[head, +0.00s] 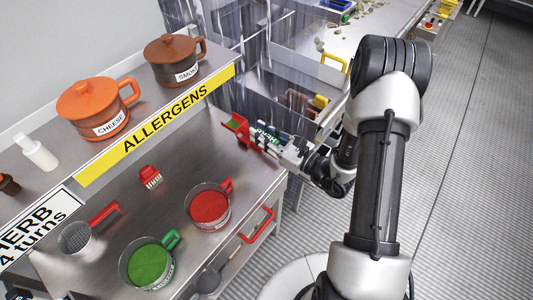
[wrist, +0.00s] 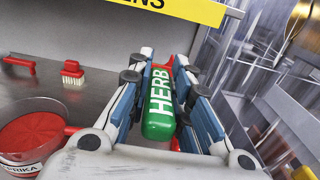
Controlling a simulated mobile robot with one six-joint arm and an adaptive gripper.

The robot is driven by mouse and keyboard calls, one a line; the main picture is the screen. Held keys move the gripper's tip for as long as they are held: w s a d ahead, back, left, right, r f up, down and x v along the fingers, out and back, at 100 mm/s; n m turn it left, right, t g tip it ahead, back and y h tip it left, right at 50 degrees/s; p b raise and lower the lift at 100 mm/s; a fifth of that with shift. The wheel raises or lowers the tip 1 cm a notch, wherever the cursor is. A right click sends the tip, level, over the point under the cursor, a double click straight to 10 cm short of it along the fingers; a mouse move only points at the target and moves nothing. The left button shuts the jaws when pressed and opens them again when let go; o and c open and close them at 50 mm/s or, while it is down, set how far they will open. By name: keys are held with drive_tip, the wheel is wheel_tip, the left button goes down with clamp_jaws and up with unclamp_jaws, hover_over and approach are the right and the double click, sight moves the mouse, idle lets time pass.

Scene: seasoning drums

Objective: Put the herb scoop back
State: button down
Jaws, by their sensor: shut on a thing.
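The herb scoop's green handle, marked HERB (wrist: 160,100), lies between the fingers of my gripper (wrist: 165,95) in the wrist view. My gripper (head: 284,148) is shut on it and shows in the head view at the right end of the steel bench, below the ALLERGENS sign. A red piece with green on it (head: 238,125) shows just left of the fingers; I cannot tell whether it is part of the scoop or a holder. The scoop's bowl is not clearly seen. An open drum of green seasoning (head: 150,263) stands at the bench front.
A drum of red paprika (head: 208,206), a red brush (head: 150,178) and a red-handled sieve (head: 78,239) are on the bench. The shelf above holds the cheese pot (head: 97,105) and smoke pot (head: 173,59). Clear strip curtains (head: 205,25) hang behind. Bare steel lies mid-bench.

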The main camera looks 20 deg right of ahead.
wheel_tip(320, 180, down, 20)
drive_tip(key=b, duration=0.4)
drive_tip(key=shift+r+b, duration=0.1)
drive_tip(key=shift+b, duration=0.25)
drive_tip(key=shift+f, duration=0.2)
drive_tip(key=c, duration=1.5)
unclamp_jaws()
drive_tip(key=shift+o, duration=0.2)
